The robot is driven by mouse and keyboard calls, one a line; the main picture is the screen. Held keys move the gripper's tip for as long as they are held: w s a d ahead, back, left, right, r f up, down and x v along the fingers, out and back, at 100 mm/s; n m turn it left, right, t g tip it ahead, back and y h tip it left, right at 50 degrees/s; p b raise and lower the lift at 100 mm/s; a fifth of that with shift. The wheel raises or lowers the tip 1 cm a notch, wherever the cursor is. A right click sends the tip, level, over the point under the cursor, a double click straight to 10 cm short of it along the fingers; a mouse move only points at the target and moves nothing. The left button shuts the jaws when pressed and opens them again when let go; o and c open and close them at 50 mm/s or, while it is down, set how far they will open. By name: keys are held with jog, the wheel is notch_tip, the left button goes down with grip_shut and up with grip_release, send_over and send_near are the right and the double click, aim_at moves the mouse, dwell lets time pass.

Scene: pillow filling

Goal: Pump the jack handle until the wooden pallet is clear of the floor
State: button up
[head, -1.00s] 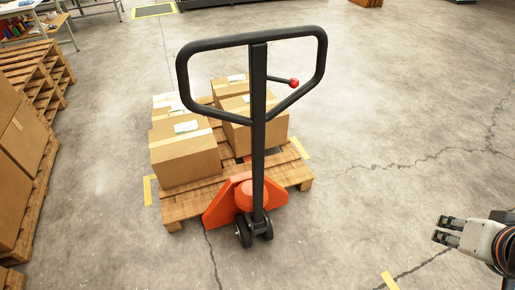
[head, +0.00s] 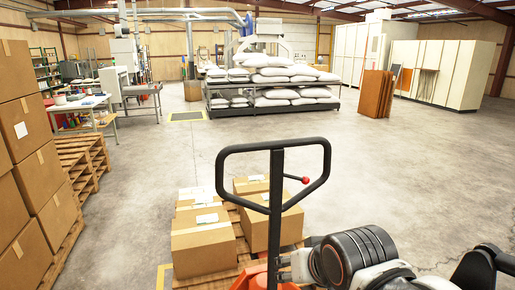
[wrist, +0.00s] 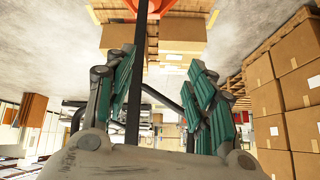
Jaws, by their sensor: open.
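The black jack handle (head: 274,220) stands upright with a closed loop on top and a red-knobbed lever inside it. The orange jack body (head: 250,279) shows only partly at the bottom edge. The wooden pallet (head: 190,283) carries several cardboard boxes; its underside is out of view. My gripper (head: 287,268) is open, low beside the handle's shaft. In the upside-down wrist view, the shaft (wrist: 134,70) shows between the green-padded fingers of my gripper (wrist: 165,80), closer to the left one. I cannot tell whether they touch it.
Stacked boxes (head: 40,170) on pallets stand at the left. Shelves of white sacks (head: 275,85), brown panels (head: 377,93) and pale cabinets (head: 440,75) are at the back. The concrete floor (head: 400,165) to the right is clear.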

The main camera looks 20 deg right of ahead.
jog(key=w+r+m+t+p, duration=0.3)
jog(key=w+r+m+p, duration=0.5)
jog(key=w+r+p, duration=0.45)
jog(key=m+t+p, duration=0.2)
jog(key=m+p, duration=0.6)
send_near(253, 146)
jog(key=shift+b+x, duration=2.7)
jog(key=shift+x, duration=3)
jog(key=shift+c, duration=0.2)
grip_shut()
